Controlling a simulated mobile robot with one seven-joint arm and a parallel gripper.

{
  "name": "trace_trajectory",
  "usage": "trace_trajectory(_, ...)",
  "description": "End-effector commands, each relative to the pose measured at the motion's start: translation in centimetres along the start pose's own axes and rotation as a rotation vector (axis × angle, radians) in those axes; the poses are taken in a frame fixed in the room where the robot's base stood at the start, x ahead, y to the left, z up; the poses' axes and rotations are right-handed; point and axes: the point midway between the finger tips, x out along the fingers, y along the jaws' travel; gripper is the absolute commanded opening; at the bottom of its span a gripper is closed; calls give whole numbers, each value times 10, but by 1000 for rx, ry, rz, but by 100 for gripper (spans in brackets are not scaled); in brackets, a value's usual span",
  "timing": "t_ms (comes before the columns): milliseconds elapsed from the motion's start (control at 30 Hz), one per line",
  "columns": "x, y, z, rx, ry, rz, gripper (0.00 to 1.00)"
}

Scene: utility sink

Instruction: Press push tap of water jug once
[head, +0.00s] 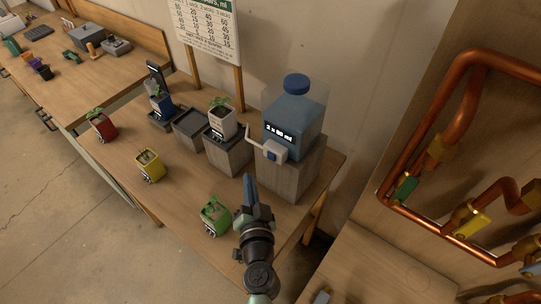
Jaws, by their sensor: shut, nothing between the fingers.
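The water jug (296,115) is a clear blue container with a blue cap, standing on a grey wooden block (287,175) at the right end of the table. Its label reads something like "2 x 80 ml". The push tap (272,151), white with a small blue part, sticks out from the jug's lower front left. My gripper (249,178) is shut and empty. In the picture its tip is below and slightly left of the tap, apart from it. Exact depth between the two is hard to tell.
A green pot (215,217) stands left of my gripper. A white potted plant (222,122) sits on a block left of the jug. Red (102,125) and yellow (150,165) pots stand farther left. Copper pipes (400,150) with valves are at right.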

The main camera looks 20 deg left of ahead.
Motion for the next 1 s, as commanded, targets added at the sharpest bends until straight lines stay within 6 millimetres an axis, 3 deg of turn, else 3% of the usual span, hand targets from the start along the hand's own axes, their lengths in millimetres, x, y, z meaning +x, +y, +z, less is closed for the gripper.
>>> trace_trajectory(400,34,25,-24,0,1,-1,0)
trace_trajectory(1000,37,27,-27,0,0,0,0)
